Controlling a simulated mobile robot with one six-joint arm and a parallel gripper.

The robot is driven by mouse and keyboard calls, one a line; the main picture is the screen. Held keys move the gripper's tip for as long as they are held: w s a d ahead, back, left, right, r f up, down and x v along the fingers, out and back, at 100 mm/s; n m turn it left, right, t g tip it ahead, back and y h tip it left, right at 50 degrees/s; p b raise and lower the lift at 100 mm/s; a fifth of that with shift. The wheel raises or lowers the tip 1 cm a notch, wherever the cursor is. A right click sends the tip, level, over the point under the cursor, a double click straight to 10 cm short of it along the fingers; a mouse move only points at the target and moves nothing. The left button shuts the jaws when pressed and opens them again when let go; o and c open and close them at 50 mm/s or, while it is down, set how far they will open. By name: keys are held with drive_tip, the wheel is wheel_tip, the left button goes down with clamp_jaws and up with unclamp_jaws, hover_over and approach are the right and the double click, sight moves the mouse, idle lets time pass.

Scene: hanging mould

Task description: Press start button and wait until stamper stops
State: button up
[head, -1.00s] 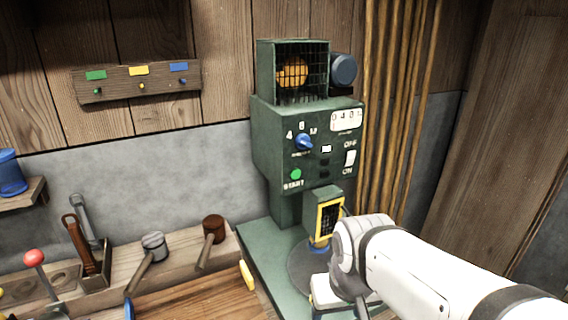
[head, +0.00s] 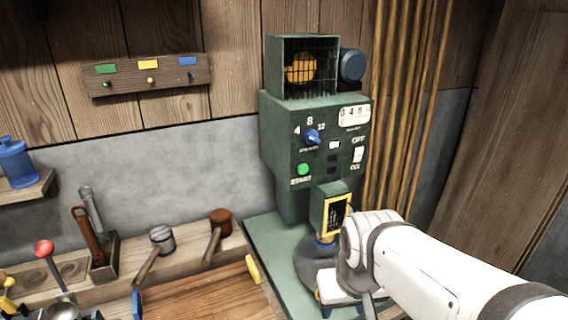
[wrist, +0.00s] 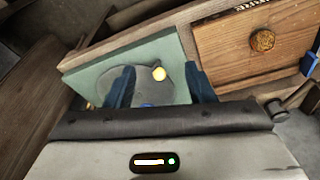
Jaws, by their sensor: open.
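The green stamping machine (head: 285,150) stands against the wall in the head view. Its green start button (head: 303,169) is on the lower left of the front panel, with a blue dial (head: 312,136) above it and an OFF/ON switch (head: 358,154) at the right. The stamper head (head: 330,207) with a yellow-framed guard is below the panel, over a round dark base. In the head view my arm hides part of the base.
A wooden bench with two mallets (head: 219,222) and a tool holder lies to the left. A rack with coloured labels (head: 150,75) hangs on the wall. Vertical pipes (head: 405,110) run right of the machine. A drawer knob (wrist: 262,40) shows in the wrist view.

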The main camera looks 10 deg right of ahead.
clamp_jaws()
idle(0.3)
idle(1.1)
